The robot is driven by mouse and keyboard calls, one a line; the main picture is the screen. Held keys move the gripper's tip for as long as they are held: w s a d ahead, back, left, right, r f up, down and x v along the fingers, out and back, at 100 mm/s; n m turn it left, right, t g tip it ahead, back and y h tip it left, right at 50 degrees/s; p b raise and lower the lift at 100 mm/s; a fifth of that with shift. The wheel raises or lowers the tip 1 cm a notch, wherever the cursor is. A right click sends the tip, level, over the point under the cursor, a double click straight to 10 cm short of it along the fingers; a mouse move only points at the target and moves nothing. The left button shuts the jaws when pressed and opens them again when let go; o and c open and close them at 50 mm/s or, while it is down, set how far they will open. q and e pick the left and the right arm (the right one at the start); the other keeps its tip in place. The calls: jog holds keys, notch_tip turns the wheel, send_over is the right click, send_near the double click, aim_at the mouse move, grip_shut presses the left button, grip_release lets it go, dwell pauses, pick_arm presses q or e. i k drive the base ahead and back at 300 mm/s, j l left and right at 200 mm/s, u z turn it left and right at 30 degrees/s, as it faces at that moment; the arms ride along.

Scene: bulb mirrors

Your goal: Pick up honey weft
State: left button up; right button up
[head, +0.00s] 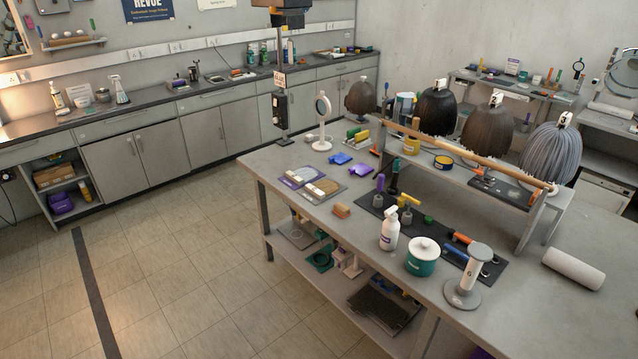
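A small tan, honey-coloured oval piece (323,187), which looks like the honey weft, lies on a flat grey card or tray near the left end of the grey worktable (272,172). Labels on the cards are too small to read. Neither of my grippers shows in the head view.
Wigs (437,110) stand behind a wooden rail (470,153). A round mirror (322,120) stands behind the cards. The floor (180,250) at left is clear.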

aim_at(322, 189)
jog(key=i+j+z, duration=0.1)
jog(key=i+j, duration=0.75)
jog(key=i+j+z, duration=0.15)
jog(key=i+j, duration=0.25)
jog(key=j, duration=0.15)
jog(key=i+j+z, duration=0.1)
jog(key=i+j, duration=0.25)
jog(key=j, duration=0.2)
